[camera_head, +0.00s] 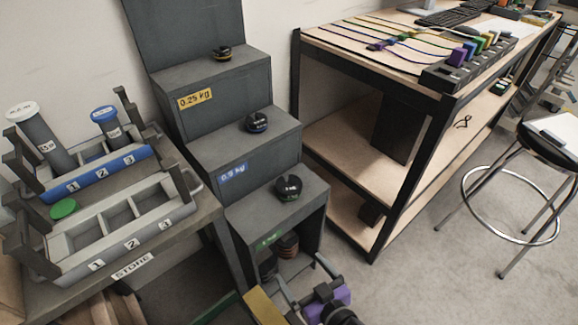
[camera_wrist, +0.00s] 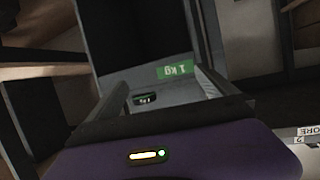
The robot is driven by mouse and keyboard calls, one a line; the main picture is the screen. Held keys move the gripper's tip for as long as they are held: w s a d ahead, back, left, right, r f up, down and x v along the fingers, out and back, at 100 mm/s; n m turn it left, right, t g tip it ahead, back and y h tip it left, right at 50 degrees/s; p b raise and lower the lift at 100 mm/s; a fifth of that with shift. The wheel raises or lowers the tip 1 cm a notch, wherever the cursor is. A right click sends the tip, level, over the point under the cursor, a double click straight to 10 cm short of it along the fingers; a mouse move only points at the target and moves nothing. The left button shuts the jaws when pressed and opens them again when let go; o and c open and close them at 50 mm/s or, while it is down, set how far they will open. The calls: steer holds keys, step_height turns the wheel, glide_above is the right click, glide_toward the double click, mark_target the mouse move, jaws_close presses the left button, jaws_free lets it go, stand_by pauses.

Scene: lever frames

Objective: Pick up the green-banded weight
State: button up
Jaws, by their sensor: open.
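The green-banded weight (camera_head: 288,187) is a small dark disc with a knob on top, standing on the lowest step (camera_head: 250,210) of a grey stepped stand. The green 1 kg label (camera_head: 268,237) is on that step's front. In the wrist view the weight (camera_wrist: 146,99) shows small between my fingers, nearer the left one, with the upside-down 1 kg label (camera_wrist: 174,70) beyond it. My gripper (camera_head: 303,277) is open and empty, in front of and apart from the weight. It also frames the wrist view (camera_wrist: 163,90).
Darker weights (camera_head: 288,246) sit in the opening under the lowest step. Higher steps hold a blue-banded weight (camera_head: 256,122) and a yellow-banded one (camera_head: 222,53). A store table with a blue rack (camera_head: 95,172) and a grey rack (camera_head: 130,238) stands left. A workbench (camera_head: 345,62) stands right.

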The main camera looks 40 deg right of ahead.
mark_target(290, 187)
steer(key=w+d+r+h+p, duration=0.1)
steer(key=w+d+r+p, duration=0.2)
steer(key=w, duration=0.1)
steer(key=w+d+r+m+g+h+p, duration=0.1)
steer(key=w+d+r+p, duration=0.2)
steer(key=w+p, duration=0.1)
steer(key=w+d+r+m+h+p, duration=0.1)
steer(key=w+d+r+p, duration=0.2)
steer(key=w+d+p, duration=0.1)
steer(key=shift+w, duration=0.85)
steer(key=x, duration=0.5)
steer(key=b+x, duration=0.1)
steer(key=x, duration=0.1)
steer(key=shift+w+f, duration=0.15)
steer(key=shift+f, duration=0.35)
steer(key=c, duration=2)
steer(key=shift+w+r, duration=0.1)
steer(key=shift+r, duration=0.1)
jaws_close()
steer(key=shift+r, duration=0.15)
